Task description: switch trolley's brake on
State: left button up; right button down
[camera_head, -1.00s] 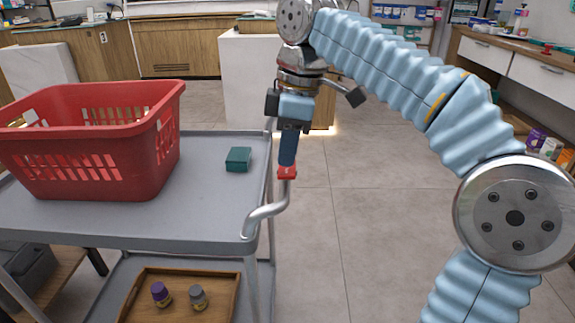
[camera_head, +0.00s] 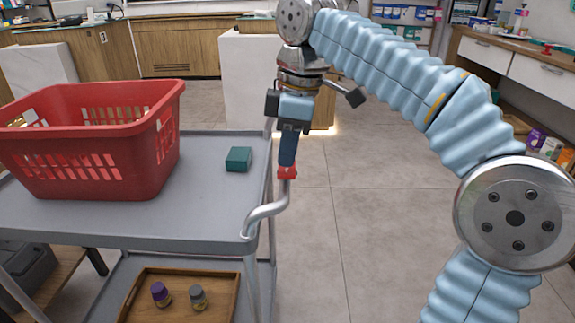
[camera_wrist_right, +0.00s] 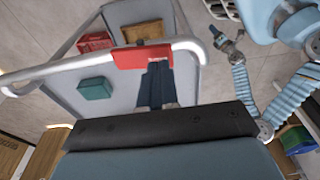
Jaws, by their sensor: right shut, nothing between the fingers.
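The grey trolley (camera_head: 205,215) stands at left, its bent metal handle (camera_head: 268,212) facing the open floor. A red brake piece (camera_head: 287,173) sits on the handle bar; it shows in the right wrist view as a red block (camera_wrist_right: 142,57) across the bar. My right gripper (camera_head: 287,163) points down with its shut, empty fingers at the red piece. In the right wrist view the fingertips (camera_wrist_right: 155,68) seem to meet its edge; firm contact is hard to tell. My left gripper (camera_wrist_right: 220,40) shows small in the right wrist view, away from the handle; its jaws are unclear.
A red basket (camera_head: 95,150) and a small teal box (camera_head: 238,159) are on the trolley's top. A wooden tray (camera_head: 225,296) with two small bottles lies on its lower shelf. Free floor (camera_head: 375,225) lies right of the trolley; counters stand behind and at right.

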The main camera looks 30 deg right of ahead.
aim_at(288, 171)
jog(key=shift+f+b, duration=0.65)
jog(key=shift+f, duration=0.25)
jog(key=shift+r, duration=0.1)
notch_tip(288, 171, up, 5)
jog(key=p, duration=0.5)
jog(key=shift+r, duration=0.95)
